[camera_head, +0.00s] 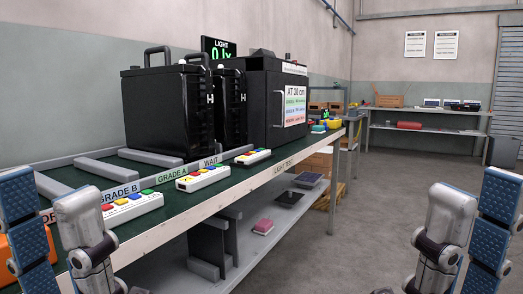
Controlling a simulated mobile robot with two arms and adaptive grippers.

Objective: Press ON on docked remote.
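Three white remotes with coloured buttons lie along the bench's front edge: a near one (133,209), a middle one (203,179) and a far one (253,157). Their button lettering is too small to read, and I cannot tell which one is docked. Black floodlight housings (158,108) stand upright behind them. A display (218,48) at the back reads LIGHT and what looks like 0 lx. My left gripper (54,215) is open at the lower left, in front of the near remote. My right gripper (468,215) is open over the floor at the lower right, apart from everything.
Grey rails cross the green bench top (182,205), beside GRADE B, GRADE A and WAIT labels. An orange object (32,250) is partly hidden behind my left gripper. The floor to the right is clear.

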